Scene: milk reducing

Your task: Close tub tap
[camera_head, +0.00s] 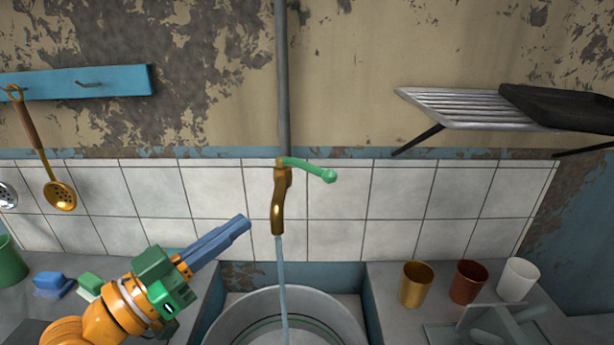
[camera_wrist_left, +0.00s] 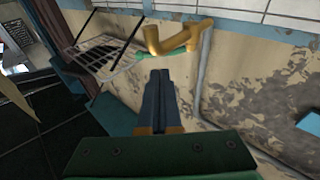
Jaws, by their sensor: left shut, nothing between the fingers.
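The tap has a brass spout (camera_head: 279,205) and a green lever handle (camera_head: 310,169) that points to the right. Water (camera_head: 282,275) runs from the spout down into a round metal tub (camera_head: 340,315). My left gripper (camera_head: 243,224) is shut and empty, to the left of the spout and a little below the handle, apart from both. In the left wrist view the shut fingers (camera_wrist_left: 160,80) point toward the brass tap (camera_wrist_left: 178,36), with the green handle (camera_wrist_left: 192,42) just beyond the fingertips. My right gripper is not in view.
Brass (camera_head: 416,284), brown (camera_head: 468,282) and white (camera_head: 518,280) cups stand on the right counter. A metal rack (camera_head: 470,108) juts from the wall at upper right. Sponges (camera_head: 53,284) and a green cup (camera_head: 10,262) are at left. A grey pipe (camera_head: 283,80) runs up the wall.

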